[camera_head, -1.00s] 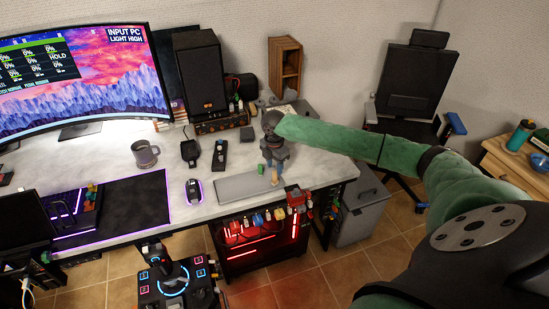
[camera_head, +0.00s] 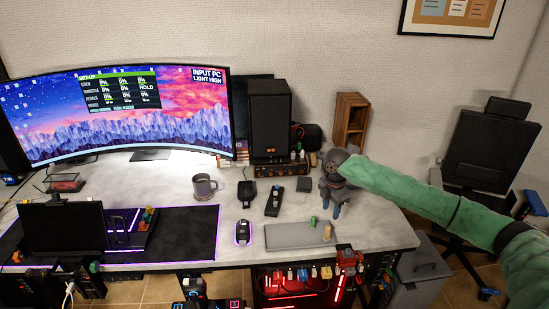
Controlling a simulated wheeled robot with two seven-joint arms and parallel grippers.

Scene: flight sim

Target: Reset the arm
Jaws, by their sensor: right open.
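My right arm comes in from the right as a green sleeve-like link. At its end is my dark grey right gripper (camera_head: 335,208), pointing down over the right part of the desk (camera_head: 380,236). It is open, with no object clearly seen between its fingers. It is just behind the right end of a grey keyboard-like slab (camera_head: 290,236); I cannot tell whether it touches the desk. My left gripper and left arm are out of view.
Near the gripper are small green (camera_head: 313,221) and tan (camera_head: 327,232) pieces, a speaker (camera_head: 269,118) and a wooden box (camera_head: 350,122). A mug (camera_head: 204,187), mouse (camera_head: 242,232) and curved monitor (camera_head: 120,115) are further left. A black chair (camera_head: 485,150) stands at right.

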